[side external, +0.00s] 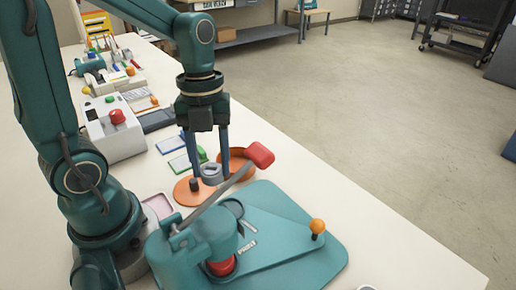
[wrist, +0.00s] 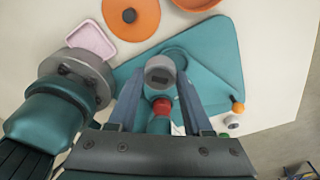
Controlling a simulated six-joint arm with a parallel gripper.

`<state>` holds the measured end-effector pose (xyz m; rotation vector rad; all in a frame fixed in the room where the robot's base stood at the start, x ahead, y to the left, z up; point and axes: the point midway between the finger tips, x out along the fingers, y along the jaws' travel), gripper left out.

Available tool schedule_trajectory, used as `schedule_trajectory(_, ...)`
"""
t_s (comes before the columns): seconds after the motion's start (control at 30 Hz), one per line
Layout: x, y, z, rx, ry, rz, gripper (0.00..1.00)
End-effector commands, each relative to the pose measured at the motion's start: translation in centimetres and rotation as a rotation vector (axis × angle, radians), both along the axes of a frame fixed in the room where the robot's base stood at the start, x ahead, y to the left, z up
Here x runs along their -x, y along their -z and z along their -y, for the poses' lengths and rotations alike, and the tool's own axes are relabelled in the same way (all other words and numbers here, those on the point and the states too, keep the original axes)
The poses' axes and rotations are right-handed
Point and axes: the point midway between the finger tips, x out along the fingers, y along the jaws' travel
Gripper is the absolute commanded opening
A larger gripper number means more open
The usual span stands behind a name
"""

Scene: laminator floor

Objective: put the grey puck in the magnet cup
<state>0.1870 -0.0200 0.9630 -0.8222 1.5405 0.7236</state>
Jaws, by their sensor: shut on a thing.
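The grey puck (side external: 211,173) is between the two fingers of my gripper (side external: 208,178), which is shut on it. The fingers point down and hold the puck near the orange dish. In the wrist view the puck (wrist: 160,68) shows at the fingertips, beside a round ring on the teal base (wrist: 215,60). The orange dish (side external: 236,152) is open and partly hidden behind a finger and the red-ended lever. A flat orange disc with a dark knob (side external: 181,194) lies left of it. I cannot tell for certain which of these is the magnet cup.
A teal press (side external: 190,250) with a long grey lever ending in a red grip (side external: 260,154) stands in front. An orange ball knob (side external: 317,226) rises from its base. A pink tray (side external: 157,207) lies left. A grey box with a red button (side external: 113,135) stands behind. The right table edge is clear.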

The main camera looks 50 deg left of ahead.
Motion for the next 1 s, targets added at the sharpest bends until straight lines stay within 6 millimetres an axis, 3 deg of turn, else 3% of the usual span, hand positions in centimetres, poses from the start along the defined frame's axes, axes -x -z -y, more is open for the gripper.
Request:
schedule_trajectory(0.1,-0.4,1.2,1.9,0.0,0.008,-0.005,0.0)
schedule_trajectory(0.3,-0.9,2.1,3.4,0.0,0.0,-0.001,0.0)
schedule_trajectory(0.7,-0.9,6.1,3.5,0.0,-0.003,-0.004,0.0)
schedule_trajectory(1.0,-1.0,6.2,3.5,-0.001,-0.002,0.0,0.0)
